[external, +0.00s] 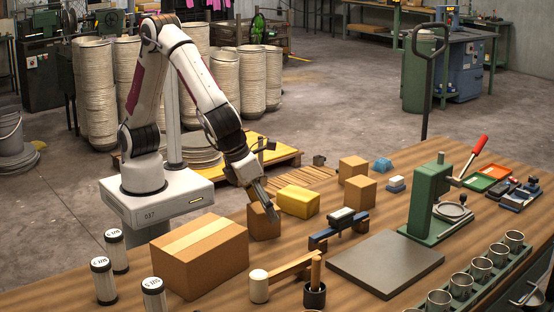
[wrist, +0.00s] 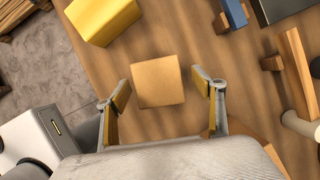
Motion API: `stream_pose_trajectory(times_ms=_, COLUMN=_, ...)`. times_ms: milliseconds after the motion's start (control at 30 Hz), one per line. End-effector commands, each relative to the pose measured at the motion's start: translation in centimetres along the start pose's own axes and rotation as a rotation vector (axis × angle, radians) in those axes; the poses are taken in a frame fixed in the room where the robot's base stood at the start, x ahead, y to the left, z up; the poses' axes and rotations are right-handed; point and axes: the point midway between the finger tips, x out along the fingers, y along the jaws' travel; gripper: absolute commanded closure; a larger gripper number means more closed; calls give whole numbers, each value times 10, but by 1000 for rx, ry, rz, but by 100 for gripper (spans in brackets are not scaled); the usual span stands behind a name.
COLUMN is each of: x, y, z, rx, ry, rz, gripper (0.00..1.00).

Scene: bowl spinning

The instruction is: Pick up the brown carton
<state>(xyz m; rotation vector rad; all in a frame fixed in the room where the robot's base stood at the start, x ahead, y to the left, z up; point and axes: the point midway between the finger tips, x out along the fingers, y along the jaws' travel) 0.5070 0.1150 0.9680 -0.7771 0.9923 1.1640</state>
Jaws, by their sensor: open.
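A small plain brown carton (external: 263,222) stands on the wooden table, below my gripper (external: 267,207) in the external view. My gripper covers part of its top there. In the wrist view the same carton (wrist: 157,82) lies between the two fingers of my open gripper (wrist: 160,90), with a gap on each side. I cannot tell how far the fingertips are above its top. A larger taped brown carton (external: 200,258) stands nearer the camera, and two more small brown cartons (external: 353,168) (external: 360,193) stand further back.
A yellow box (external: 298,201) stands close to the small carton and also shows in the wrist view (wrist: 102,18). A blue-black fixture (external: 338,228), a mallet (external: 285,279) and a grey plate (external: 385,264) lie to the right. White-labelled jars (external: 103,280) stand at left.

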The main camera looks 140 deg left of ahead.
Motion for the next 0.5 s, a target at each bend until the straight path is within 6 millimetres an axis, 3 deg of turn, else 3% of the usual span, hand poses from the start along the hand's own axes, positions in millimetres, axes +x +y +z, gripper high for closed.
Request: stream_pose_trajectory(times_ms=500, x=8, y=1, z=0, rx=-1, ry=0, rz=1, gripper=32)
